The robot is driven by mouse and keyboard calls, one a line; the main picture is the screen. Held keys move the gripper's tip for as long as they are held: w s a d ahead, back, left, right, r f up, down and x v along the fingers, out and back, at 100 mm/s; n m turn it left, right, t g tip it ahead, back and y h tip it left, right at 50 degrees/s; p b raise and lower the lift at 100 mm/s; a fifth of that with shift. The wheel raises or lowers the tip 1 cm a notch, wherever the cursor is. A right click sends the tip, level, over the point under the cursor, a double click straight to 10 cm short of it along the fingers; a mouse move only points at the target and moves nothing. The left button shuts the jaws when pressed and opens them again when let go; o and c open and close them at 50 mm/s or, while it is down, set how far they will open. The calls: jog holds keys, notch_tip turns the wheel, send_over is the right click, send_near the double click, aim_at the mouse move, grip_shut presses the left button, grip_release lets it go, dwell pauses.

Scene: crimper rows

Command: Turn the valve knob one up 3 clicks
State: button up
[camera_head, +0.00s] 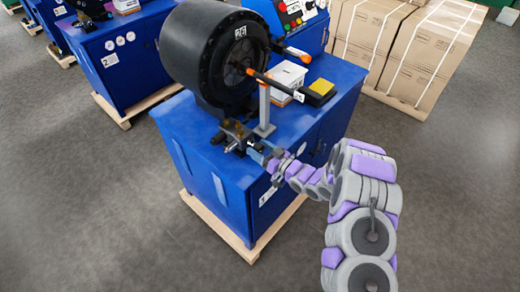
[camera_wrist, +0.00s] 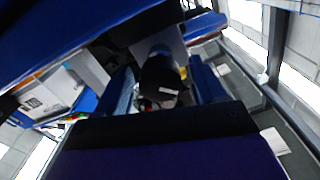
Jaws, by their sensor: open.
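The valve assembly (camera_head: 236,136), with brass and dark metal parts, sits on the front top edge of the blue crimper. My gripper (camera_head: 260,152) is right beside it at the end of my purple and grey arm. In the wrist view a dark round knob (camera_wrist: 160,82) with a small light mark lies between the blue fingers of my open gripper (camera_wrist: 165,92). I cannot tell whether a finger touches it. Which valve knob is number one, and how far it is turned, cannot be read.
The blue crimper cabinet (camera_head: 215,190) stands on a wooden pallet and carries a large black drum (camera_head: 205,60) marked 26. A grey post (camera_head: 264,108) rises close behind the valve. A white box (camera_head: 289,78) and yellow pad (camera_head: 321,87) lie behind. Grey floor (camera_head: 90,210) is clear at left.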

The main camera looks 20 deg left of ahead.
jog(key=c, duration=1.1)
jog(key=shift+o, duration=0.2)
jog(key=shift+n, duration=2.4)
jog(key=o, duration=1.1)
jog(key=shift+c, duration=0.2)
jog(key=shift+s+d, duration=0.1)
jog(key=p+v, duration=0.1)
jog(key=v, duration=1.6)
jog(key=shift+f, duration=0.1)
